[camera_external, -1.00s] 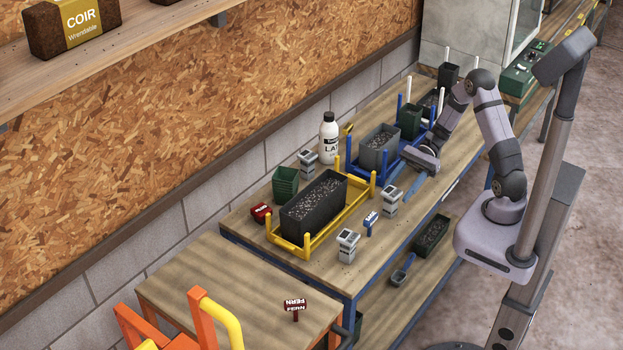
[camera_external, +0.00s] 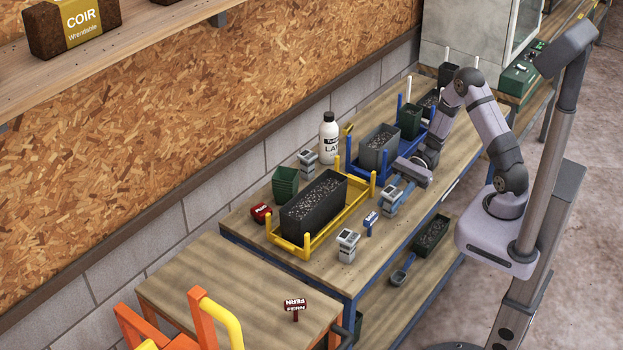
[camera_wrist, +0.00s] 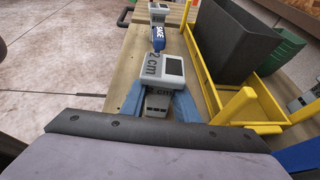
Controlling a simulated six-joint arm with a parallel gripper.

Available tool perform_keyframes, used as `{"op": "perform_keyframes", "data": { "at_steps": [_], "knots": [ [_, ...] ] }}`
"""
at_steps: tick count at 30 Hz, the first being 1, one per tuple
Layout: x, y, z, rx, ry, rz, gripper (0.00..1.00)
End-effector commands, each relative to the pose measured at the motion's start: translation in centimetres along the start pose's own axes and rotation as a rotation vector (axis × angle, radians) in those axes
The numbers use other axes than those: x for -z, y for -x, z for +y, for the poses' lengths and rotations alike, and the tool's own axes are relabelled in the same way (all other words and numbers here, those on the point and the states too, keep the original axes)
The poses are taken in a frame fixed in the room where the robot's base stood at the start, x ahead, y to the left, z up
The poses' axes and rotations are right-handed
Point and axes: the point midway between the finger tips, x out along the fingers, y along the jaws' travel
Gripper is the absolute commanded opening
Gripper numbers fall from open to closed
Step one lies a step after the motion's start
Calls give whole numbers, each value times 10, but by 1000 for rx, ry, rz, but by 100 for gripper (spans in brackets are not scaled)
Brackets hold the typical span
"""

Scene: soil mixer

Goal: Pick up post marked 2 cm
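The post marked 2 cm (camera_wrist: 157,68) is a light grey post with a dark square on its wide head and "2 cm" lettering. It stands upright on the bench, and in the external view (camera_external: 391,201) it is right in front of my gripper (camera_external: 396,191). In the wrist view my gripper's blue fingers (camera_wrist: 158,106) are spread, one on each side of the post's lower body, just below its head. Whether either finger touches the post cannot be told. The post's foot is partly hidden by the gripper.
A blue SAGE label (camera_external: 371,221) and another grey post (camera_external: 347,245) stand farther along the bench. A yellow rack (camera_external: 305,252) with a dark soil trough (camera_external: 312,207) is close beside the post. A blue rack (camera_external: 352,166) with pots stands behind my gripper. A white bottle (camera_external: 329,140) is near the wall.

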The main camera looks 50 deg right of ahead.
Motion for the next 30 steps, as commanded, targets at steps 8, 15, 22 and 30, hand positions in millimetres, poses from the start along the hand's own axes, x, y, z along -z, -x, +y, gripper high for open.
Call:
{"op": "perform_keyframes", "data": {
  "at_steps": [8,15,22,30],
  "knots": [
    [0,0,0,0,1,-1,5],
    [-5,2,0,1,2,0,5],
    [-22,9,0,1,4,0,5],
    [-59,25,-1,3,6,1,5]
  ]
}}
